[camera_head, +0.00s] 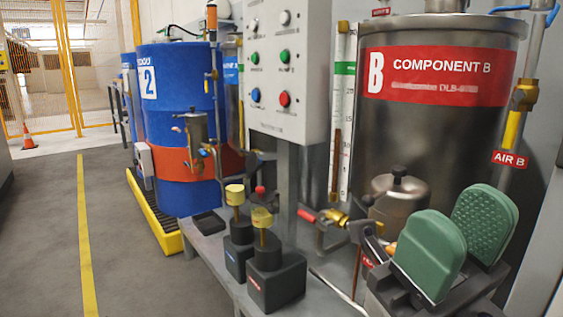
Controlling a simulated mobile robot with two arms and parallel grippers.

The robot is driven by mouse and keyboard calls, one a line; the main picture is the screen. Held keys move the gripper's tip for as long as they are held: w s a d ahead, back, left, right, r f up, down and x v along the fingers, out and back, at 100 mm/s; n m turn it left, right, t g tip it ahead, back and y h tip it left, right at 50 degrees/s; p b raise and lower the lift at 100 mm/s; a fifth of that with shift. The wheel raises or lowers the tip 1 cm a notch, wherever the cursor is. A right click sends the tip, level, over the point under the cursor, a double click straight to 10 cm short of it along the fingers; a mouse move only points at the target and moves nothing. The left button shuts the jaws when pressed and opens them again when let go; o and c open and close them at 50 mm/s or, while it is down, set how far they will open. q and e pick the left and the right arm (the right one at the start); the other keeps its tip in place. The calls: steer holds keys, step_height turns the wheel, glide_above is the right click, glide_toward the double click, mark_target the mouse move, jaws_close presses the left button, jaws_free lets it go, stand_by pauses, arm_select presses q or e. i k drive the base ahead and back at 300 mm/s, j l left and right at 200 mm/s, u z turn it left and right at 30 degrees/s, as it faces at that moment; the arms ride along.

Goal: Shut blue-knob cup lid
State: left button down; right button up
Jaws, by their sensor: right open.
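No knob that I can clearly tell as blue shows on a cup lid. A small metal cup (197,127) hangs by the blue drum; its knob is too small to tell its colour. A second metal cup (394,208) stands in front of the large tank. Its domed lid has a dark, nearly black knob (399,172) and appears to sit on the cup. My right gripper (456,217) is at the lower right, its two green pads apart with nothing seen between them. It is in front of and right of the second cup and hides part of it. My left gripper is out of view.
The large "Component B" tank (420,135) stands behind. A control panel (287,70) with buttons rises over the bench. Two black blocks with yellow-topped stems (276,283) stand at the bench front. Brass valve (333,217) and pipes crowd the second cup.

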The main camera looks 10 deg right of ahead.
mark_target(252, 163)
steer(key=i+j+z, duration=0.7)
steer(key=j, duration=0.2)
steer(key=i+j+z, duration=0.2)
steer(key=j, duration=0.15)
steer(key=i+j+z, duration=0.1)
steer(key=j+z, duration=0.15)
steer(key=j, duration=0.15)
steer(key=i+j+z, duration=0.2)
steer(key=j, duration=0.2)
steer(key=j+z, duration=0.25)
steer(key=j, duration=0.15)
steer(key=i+j+z, duration=0.1)
steer(key=j+z, duration=0.8)
steer(key=k+j+z, duration=0.1)
steer(key=j+z, duration=0.35)
steer(key=j, duration=0.15)
steer(key=k+j+z, duration=0.2)
steer(key=j+z, duration=0.25)
steer(key=i+j+z, duration=0.1)
steer(key=z, duration=0.15)
